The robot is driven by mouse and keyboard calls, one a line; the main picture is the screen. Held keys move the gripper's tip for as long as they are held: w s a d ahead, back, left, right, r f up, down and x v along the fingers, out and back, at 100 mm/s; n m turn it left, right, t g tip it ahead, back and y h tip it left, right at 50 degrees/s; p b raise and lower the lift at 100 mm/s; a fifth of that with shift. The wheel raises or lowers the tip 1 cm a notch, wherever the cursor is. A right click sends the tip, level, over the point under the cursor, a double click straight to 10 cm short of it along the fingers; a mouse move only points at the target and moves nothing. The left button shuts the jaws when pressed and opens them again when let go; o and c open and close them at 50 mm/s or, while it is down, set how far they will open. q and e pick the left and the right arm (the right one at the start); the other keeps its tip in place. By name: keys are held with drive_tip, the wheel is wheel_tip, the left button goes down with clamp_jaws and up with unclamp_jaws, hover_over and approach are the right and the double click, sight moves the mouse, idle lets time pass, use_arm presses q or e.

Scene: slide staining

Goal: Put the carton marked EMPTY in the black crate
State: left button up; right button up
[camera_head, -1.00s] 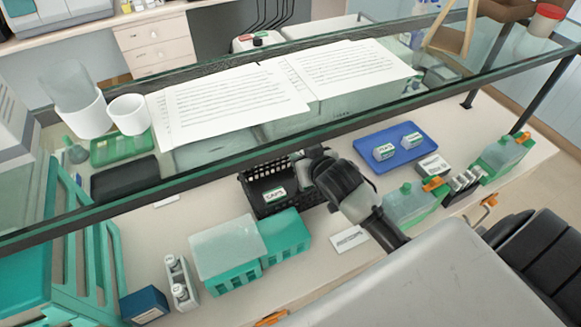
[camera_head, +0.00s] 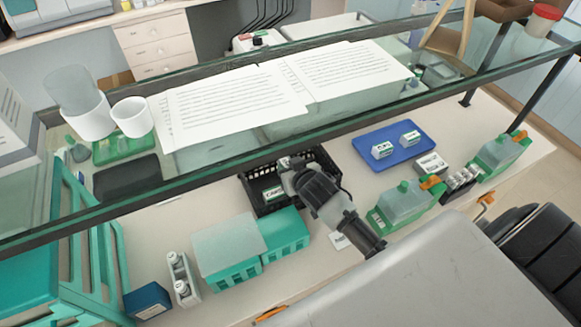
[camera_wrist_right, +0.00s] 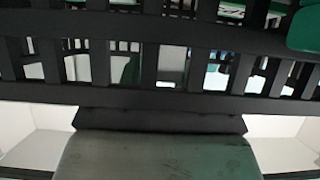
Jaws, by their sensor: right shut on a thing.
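The black crate (camera_head: 254,208) stands on the counter under the glass shelf. A small carton with a green-edged label (camera_head: 272,193), apparently reading CAPS, is inside it. My right gripper (camera_head: 287,166) is at the crate, its tips over the opening. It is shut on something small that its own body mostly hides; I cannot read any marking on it. In the right wrist view the slatted crate wall (camera_wrist_right: 130,35) fills the upper part, with pale and green bits behind the slats. No carton marked EMPTY can be made out. My left gripper is not in view.
A blue tray (camera_head: 392,160) with two small cartons lies right of the crate. Teal boxes (camera_head: 284,236) stand in front. The glass shelf edge (camera_head: 230,163) runs close above the crate.

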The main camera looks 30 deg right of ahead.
drive_tip(key=shift+f, duration=0.55)
drive_tip(key=o, duration=0.9)
drive_tip(key=shift+r, duration=0.1)
drive_tip(key=shift+r, duration=0.85)
drive_tip(key=b+v, duration=0.1)
drive_tip(key=v, duration=1)
drive_tip(key=shift+s, duration=0.45)
